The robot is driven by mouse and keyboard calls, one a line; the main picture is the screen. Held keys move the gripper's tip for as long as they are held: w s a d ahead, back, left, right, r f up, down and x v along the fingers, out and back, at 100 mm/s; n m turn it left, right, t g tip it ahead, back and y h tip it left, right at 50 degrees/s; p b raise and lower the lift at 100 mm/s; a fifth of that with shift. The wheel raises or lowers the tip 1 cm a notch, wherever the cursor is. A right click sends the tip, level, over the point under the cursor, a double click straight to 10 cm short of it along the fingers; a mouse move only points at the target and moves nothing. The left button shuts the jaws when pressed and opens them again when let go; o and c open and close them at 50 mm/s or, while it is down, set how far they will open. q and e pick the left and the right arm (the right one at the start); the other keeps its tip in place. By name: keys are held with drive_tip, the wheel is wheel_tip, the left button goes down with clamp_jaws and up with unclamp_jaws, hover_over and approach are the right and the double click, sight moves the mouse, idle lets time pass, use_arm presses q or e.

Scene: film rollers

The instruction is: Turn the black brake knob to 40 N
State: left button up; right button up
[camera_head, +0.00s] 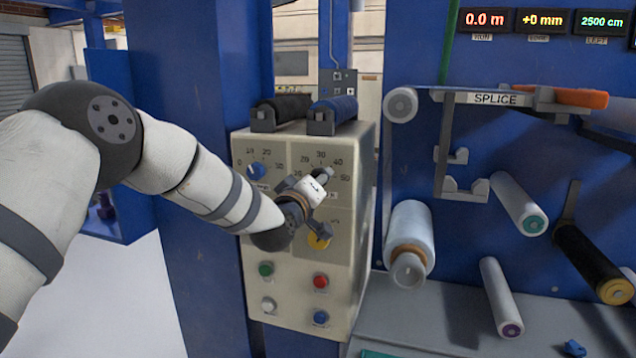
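The beige control box (275,285) stands left of centre. Its upper right dial scale (321,155) shows numbers including 20, 30, 40 and 50. My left gripper (325,177) is in front of this dial, its fingers at the dial's middle, pointing up and right. The black brake knob is hidden behind my gripper, so I cannot read its pointer. The fingers are too small and overlapped to show whether they are open or shut on it. My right gripper is out of view.
A blue knob (256,171) sits on the left dial. A yellow knob (318,241) is just below my gripper. Green (265,269), red (320,282), white (268,305) and blue (321,318) buttons are lower. Film rollers (409,240) stand to the right.

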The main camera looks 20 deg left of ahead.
use_arm(q)
drive_tip(key=o, duration=1.2)
drive_tip(key=shift+c, duration=0.2)
drive_tip(key=s, duration=1.2)
drive_tip(key=shift+a, duration=0.25)
